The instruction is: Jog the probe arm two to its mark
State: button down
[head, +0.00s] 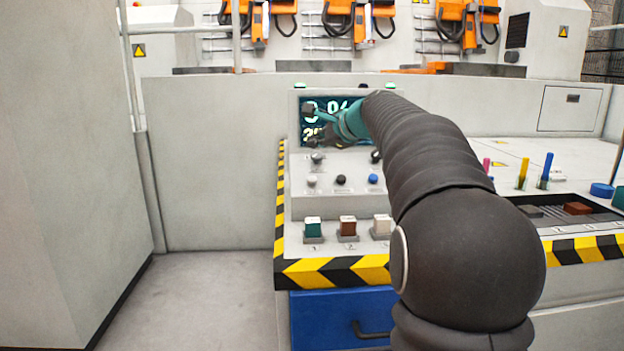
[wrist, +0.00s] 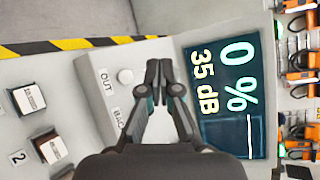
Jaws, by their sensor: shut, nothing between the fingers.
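My gripper (head: 313,112) is shut and empty in front of the console's display (head: 352,138). In the wrist view its fingertips (wrist: 158,68) lie over the panel between a round white button (wrist: 125,76) labelled OUT and the display (wrist: 210,125), which reads 0 % and 35 dB. A second label, apparently BACK, is partly hidden by the gripper. In the head view the white (head: 311,180), black (head: 341,180) and blue (head: 373,179) buttons sit in a row. Below them are numbered green (head: 313,228), brown (head: 347,227) and white (head: 382,226) blocks. Orange probe arms (head: 358,20) hang behind; which is two is unclear.
My arm hides the console's right part. A blue drawer (head: 340,317) is below. A dark tray (head: 533,201) and coloured upright tools (head: 546,172) are at right. Floor (head: 205,300) at left is clear beside a grey wall (head: 70,160).

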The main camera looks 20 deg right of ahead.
aim_at(312, 180)
jog(key=shift+f, duration=0.15)
jog(key=shift+w+d+f+b, duration=0.15)
jog(key=shift+w+f+b, duration=0.5)
jog(key=shift+f, duration=0.65)
jog(key=shift+w+d+f+b, duration=0.2)
jog(key=shift+w+f+b, duration=0.4)
jog(key=shift+f, duration=0.65)
jog(key=shift+w+d+f+b, duration=0.15)
jog(key=shift+w+f+b, duration=0.5)
jog(key=shift+f, duration=0.65)
jog(key=shift+s+f, duration=0.1)
jog(key=shift+f+b, duration=0.25)
jog(key=shift+b, duration=0.05)
